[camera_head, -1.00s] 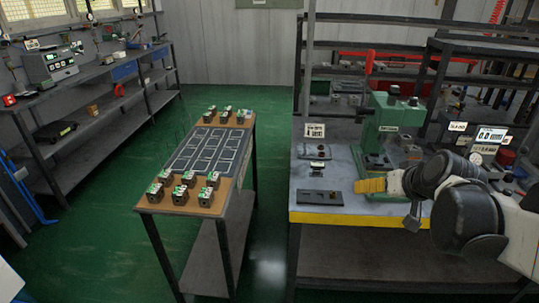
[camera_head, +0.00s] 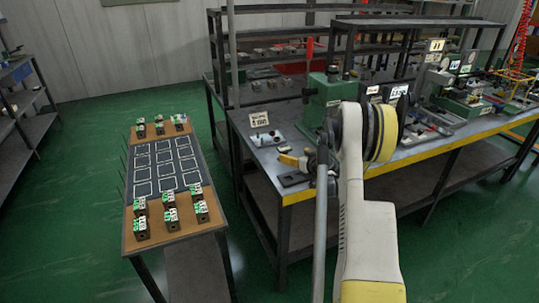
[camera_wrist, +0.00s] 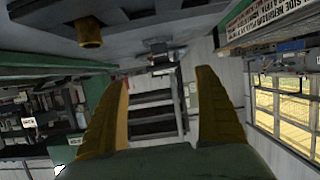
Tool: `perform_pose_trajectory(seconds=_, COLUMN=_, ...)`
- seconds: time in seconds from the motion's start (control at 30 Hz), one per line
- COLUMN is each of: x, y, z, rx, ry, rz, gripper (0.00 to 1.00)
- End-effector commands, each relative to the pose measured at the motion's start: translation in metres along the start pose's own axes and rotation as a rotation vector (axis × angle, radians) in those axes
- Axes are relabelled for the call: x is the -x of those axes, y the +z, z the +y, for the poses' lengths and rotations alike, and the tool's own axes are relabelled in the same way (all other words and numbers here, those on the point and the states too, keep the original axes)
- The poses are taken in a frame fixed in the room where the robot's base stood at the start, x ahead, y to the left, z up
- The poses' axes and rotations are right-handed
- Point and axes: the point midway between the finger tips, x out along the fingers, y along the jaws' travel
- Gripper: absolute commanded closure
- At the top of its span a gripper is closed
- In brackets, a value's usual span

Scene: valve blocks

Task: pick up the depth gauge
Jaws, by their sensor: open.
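I cannot pick out the depth gauge for certain in either view. My gripper (camera_wrist: 160,82) is open and empty in the wrist view, its two yellow-brown fingers wide apart.
A narrow table (camera_head: 128,225) with several small valve blocks and a grid of marked squares stands left. A sign (camera_head: 259,119) and a dark plate (camera_head: 293,180) are on the bench. Displays and tools crowd its right part. Green floor between the tables is clear.

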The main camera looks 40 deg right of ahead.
Motion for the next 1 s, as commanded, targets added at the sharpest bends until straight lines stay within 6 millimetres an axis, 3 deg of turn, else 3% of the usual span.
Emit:
perform_pose_trajectory(seconds=0.13, x=-0.028, y=0.002, z=-0.002, rx=0.001, ry=-0.004, rz=-0.001, gripper=0.19)
perform_pose_trajectory(seconds=0.37, x=-0.049, y=0.001, z=-0.003, rx=0.001, ry=-0.003, rz=-0.001, gripper=0.19)
perform_pose_trajectory(seconds=0.63, x=-0.089, y=-0.002, z=-0.008, rx=0.001, ry=-0.003, rz=-0.001, gripper=0.19)
perform_pose_trajectory(seconds=0.97, x=-0.096, y=-0.005, z=-0.008, rx=0.000, ry=-0.002, rz=-0.001, gripper=0.19)
perform_pose_trajectory(seconds=1.0, x=-0.096, y=-0.005, z=-0.008, rx=0.000, ry=-0.002, rz=-0.001, gripper=0.30)
